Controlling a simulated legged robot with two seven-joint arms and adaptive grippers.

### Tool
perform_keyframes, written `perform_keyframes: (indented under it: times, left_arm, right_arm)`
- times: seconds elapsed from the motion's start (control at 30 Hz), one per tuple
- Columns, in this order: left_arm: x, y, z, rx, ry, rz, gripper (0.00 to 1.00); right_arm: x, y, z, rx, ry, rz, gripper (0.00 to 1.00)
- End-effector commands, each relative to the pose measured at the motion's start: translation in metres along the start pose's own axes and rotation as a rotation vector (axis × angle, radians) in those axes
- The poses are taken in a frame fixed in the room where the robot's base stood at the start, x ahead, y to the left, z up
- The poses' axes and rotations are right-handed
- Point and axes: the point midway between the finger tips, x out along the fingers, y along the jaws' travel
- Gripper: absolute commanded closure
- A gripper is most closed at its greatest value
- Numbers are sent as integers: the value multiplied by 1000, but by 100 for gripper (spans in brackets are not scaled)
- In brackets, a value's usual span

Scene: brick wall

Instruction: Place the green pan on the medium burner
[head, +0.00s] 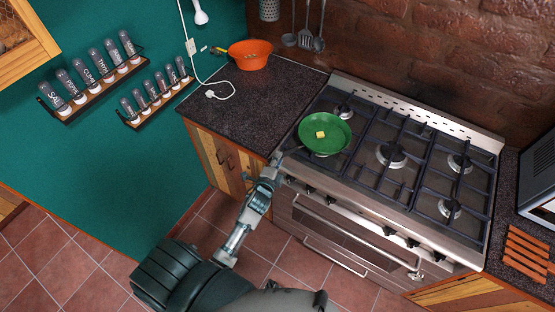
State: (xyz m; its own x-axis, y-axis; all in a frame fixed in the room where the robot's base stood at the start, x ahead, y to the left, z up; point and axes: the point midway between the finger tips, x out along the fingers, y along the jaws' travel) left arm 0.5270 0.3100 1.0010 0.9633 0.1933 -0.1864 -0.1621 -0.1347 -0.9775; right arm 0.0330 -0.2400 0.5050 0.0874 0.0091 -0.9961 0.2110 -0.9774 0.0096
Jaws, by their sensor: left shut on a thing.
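The green pan (325,143) is over the front left part of the stove (400,160), with a small yellow piece (320,134) in it. My left gripper (277,159) is shut on the pan's handle at the stove's left front edge. I cannot tell whether the pan touches the grate. Burners show at the back left (343,112), in the centre (391,155), at the back right (459,163) and at the front right (449,208). The front left spot is hidden under the pan. My right gripper is not in view.
A dark counter (250,100) left of the stove holds an orange bowl (250,54) and a white cable. A microwave (540,180) and a wooden slatted rack (527,254) are on the right. Spice racks (90,90) and utensils (304,38) hang on the walls.

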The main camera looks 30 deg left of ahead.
Motion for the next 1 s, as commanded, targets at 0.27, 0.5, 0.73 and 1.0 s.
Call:
perform_keyframes:
  times: [0.27,0.5,0.73,1.0]
  left_arm:
    - [1,-1,0,-2,2,-7,48]
    - [1,5,1,3,-3,6,48]
    - [-22,5,1,2,-1,4,48]
    - [-82,4,1,-2,1,2,48]
  right_arm:
    - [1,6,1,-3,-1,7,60]
    - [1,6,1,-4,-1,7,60]
    - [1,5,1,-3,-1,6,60]
    - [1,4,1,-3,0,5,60]
